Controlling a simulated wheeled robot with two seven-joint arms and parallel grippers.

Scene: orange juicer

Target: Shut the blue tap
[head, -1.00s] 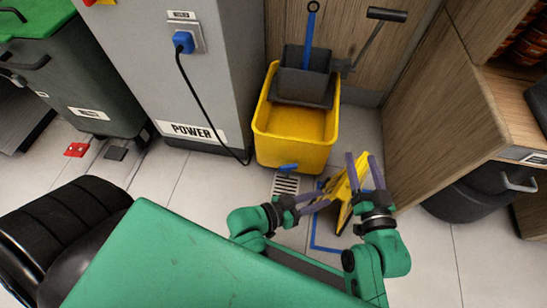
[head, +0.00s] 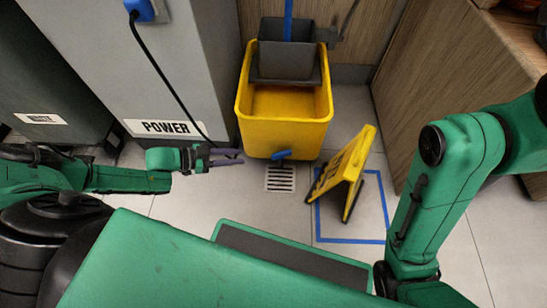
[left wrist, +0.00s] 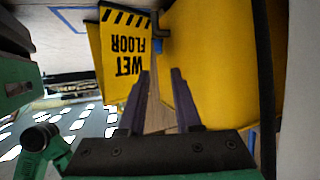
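The blue tap (head: 281,154) sits low on the front of the yellow mop bucket (head: 284,140), above a floor drain. Its handle lies roughly sideways in the head view. My left gripper (head: 231,157) is to the left of the tap, apart from it, with its fingers pointing right toward it. In the left wrist view the two fingers (left wrist: 161,72) are parted with nothing between them. A small blue piece (left wrist: 158,42), likely the tap, shows beyond them beside the yellow bucket (left wrist: 225,65). My right arm shows at the right; its gripper is out of view.
A yellow wet floor sign (head: 342,174) stands right of the tap inside a blue floor outline (head: 350,241). A grey power cabinet (head: 190,60) with a hanging black cable is on the left. A drain grate (head: 280,179) lies below the tap.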

